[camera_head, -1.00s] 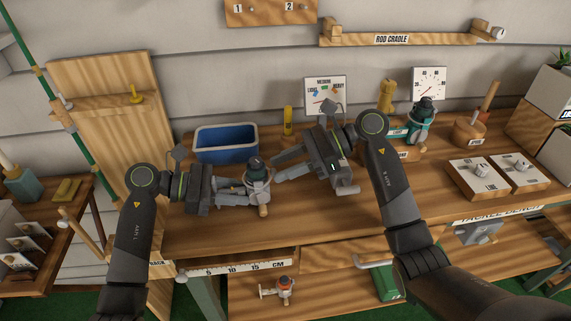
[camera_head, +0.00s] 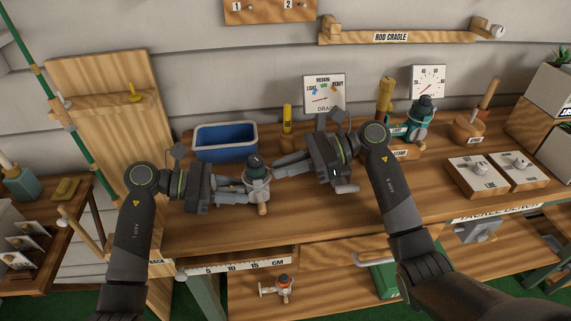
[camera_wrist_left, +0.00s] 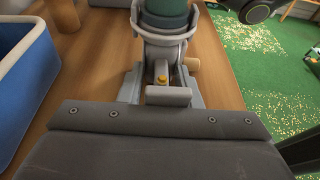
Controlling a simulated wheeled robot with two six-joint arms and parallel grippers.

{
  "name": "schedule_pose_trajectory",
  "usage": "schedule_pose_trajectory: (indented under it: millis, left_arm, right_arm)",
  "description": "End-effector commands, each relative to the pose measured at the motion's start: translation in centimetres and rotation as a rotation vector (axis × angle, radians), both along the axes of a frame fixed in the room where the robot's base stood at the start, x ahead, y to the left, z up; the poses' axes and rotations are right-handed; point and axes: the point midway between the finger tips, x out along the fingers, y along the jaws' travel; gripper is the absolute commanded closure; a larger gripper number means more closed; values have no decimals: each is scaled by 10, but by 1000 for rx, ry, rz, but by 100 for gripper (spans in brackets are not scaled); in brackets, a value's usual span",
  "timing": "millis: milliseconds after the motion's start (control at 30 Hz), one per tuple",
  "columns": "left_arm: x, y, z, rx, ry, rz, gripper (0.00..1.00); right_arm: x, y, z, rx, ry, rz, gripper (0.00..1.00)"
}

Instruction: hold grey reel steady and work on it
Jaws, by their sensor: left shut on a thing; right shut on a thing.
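The grey reel (camera_head: 257,174), with a dark green spool and a dark top cap, stands upright over the bench. My left gripper (camera_head: 240,192) is shut on its lower part from the left. In the left wrist view the reel's grey body (camera_wrist_left: 162,50) rises between the fingers; its top is cut off. A wooden handle knob (camera_head: 263,209) shows at its lower front. My right gripper (camera_head: 278,167) comes from the right, with its fingertips at the reel's upper side. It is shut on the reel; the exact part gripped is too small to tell.
A blue bin (camera_head: 225,140) stands behind the reel. A drag gauge (camera_head: 324,94) stands at the back, its needle pointing left. A teal reel (camera_head: 421,112) stands farther right. The bench front (camera_head: 330,222) is clear.

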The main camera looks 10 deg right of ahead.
Motion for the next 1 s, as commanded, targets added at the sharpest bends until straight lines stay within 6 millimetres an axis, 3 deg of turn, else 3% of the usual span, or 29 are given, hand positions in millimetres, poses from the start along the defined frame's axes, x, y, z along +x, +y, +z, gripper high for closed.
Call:
schedule_pose_trajectory:
  millis: [100, 133, 300, 667, 1000]
  left_arm:
    - [0, 0, 0, 0, 0, 0, 82]
    - [0, 0, 0, 0, 0, 0, 82]
    - [0, 0, 0, 0, 0, -1, 82]
    - [0, 0, 0, 0, 0, 0, 82]
    - [0, 0, 0, 0, 0, 0, 82]
  right_arm:
    - [0, 0, 0, -1, -1, -1, 100]
    - [0, 0, 0, -1, -1, -1, 84]
    - [0, 0, 0, -2, -1, -1, 64]
    - [1, -7, 1, -5, -1, -2, 64]
    - [3, -68, 17, -7, 0, -3, 64]
